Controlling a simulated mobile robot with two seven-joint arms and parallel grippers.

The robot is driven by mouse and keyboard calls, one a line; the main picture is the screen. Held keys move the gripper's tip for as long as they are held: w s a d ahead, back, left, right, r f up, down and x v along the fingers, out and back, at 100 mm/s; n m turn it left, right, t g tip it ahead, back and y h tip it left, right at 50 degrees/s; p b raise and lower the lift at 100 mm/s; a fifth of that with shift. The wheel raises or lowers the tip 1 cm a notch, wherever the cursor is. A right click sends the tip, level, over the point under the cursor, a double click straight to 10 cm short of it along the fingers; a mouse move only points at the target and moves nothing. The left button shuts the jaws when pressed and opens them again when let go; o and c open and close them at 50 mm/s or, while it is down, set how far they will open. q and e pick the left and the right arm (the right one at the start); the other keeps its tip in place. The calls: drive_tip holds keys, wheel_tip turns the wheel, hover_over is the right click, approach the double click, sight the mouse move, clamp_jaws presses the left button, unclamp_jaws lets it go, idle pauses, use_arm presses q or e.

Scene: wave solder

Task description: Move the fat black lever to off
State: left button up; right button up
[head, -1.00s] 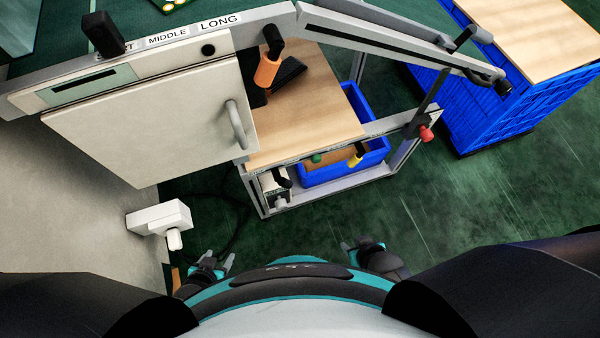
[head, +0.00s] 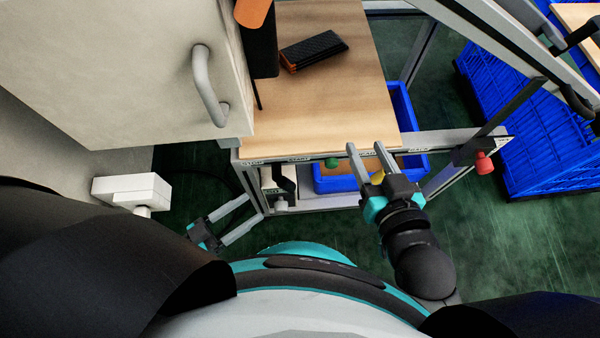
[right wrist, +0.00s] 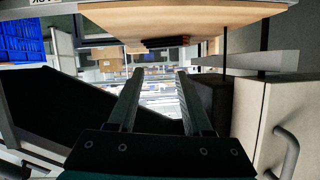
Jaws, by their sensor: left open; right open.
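A black lever (head: 284,178) sits on a small light switch box (head: 270,195) under the front edge of the wooden bench. Its label is too small to read, so I cannot tell its setting. My left gripper (head: 253,213) is open and empty, low and to the lower left of the box, apart from the lever. My right gripper (head: 367,149) is open and empty, to the right of the lever at the bench's front edge. Its two open fingers also show in the right wrist view (right wrist: 157,75), with nothing between them.
The wooden bench top (head: 330,100) carries a black ribbed object (head: 313,50). A cabinet door with a grey handle (head: 208,85) stands at the left. A blue crate (head: 405,115) is below.

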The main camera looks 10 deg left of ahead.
sight(283, 178)
use_arm(q)
drive_tip(key=b+x, duration=0.1)
drive_tip(key=x, duration=1.1)
drive_tip(key=shift+w+d, duration=0.25)
drive_tip(key=shift+b+x, duration=0.4)
drive_tip(key=shift+x, duration=0.45)
use_arm(e)
drive_tip(key=shift+s+a+r+m+t+y, duration=0.25)
drive_tip(key=shift+a+r+t, duration=0.25)
drive_tip(key=shift+t, duration=0.35)
drive_tip(key=shift+s+a+r+m+t+y, duration=0.15)
drive_tip(key=shift+s+a+r+t+y, duration=0.3)
drive_tip(key=shift+t, duration=0.4)
drive_tip(key=shift+w, duration=0.1)
use_arm(q)
clamp_jaws()
